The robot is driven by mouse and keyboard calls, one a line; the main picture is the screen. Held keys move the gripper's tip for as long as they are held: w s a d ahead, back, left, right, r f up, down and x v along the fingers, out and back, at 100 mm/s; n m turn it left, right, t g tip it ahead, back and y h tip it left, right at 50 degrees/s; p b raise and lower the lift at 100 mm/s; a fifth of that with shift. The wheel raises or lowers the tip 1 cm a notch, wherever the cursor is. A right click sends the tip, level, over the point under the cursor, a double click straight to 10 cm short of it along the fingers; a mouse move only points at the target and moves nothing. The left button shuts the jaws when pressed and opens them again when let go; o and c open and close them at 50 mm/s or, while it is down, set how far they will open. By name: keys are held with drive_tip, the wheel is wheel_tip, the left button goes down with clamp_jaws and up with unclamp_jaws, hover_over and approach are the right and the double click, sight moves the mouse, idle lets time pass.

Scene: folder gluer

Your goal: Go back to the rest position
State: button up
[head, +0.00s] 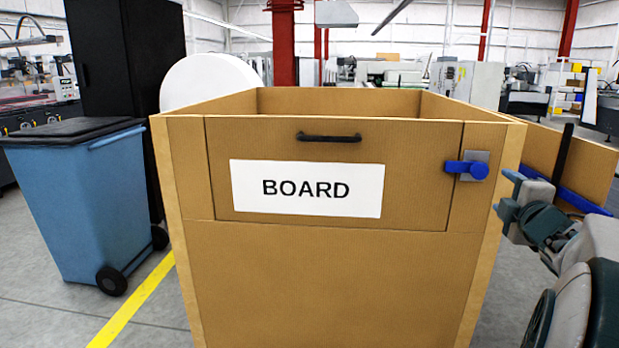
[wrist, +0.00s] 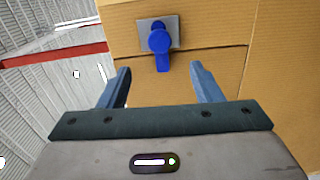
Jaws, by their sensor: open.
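My gripper (head: 508,192) is at the right of the head view, just right of a large brown box marked BOARD (head: 330,262). In the wrist view my gripper (wrist: 160,82) is open, with nothing between its two blue-grey fingers. A blue latch (head: 468,169) on a grey plate sits at the right end of the box's front flap (head: 420,180). In the wrist view the latch (wrist: 160,42) lies ahead of the fingers, apart from them. The flap is closed and has a black handle (head: 328,137).
A blue wheeled bin (head: 85,205) with a black lid stands left of the box. A yellow floor line (head: 135,300) runs between them. Another brown panel (head: 585,170) with a blue strip is behind my arm at right. Open grey floor shows at lower left.

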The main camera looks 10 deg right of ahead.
drive_tip(key=s+a+m+g+p, duration=0.3)
drive_tip(key=a+m+g+p, duration=0.4)
drive_tip(key=a+m+p, duration=0.55)
drive_tip(key=s+a+f+m+g+y+p, duration=0.1)
drive_tip(key=s+a+f+g+y+p, duration=0.1)
drive_tip(key=s+a, duration=0.5)
drive_tip(key=s+a+f+m+g+y+p, duration=0.1)
drive_tip(key=s+a+f+g+y+p, duration=0.1)
drive_tip(key=s+a+g, duration=0.3)
drive_tip(key=s+a+f+p, duration=0.1)
drive_tip(key=s+a, duration=0.2)
drive_tip(key=a, duration=0.3)
drive_tip(key=shift+s+a+y, duration=0.3)
drive_tip(key=shift+a, duration=0.1)
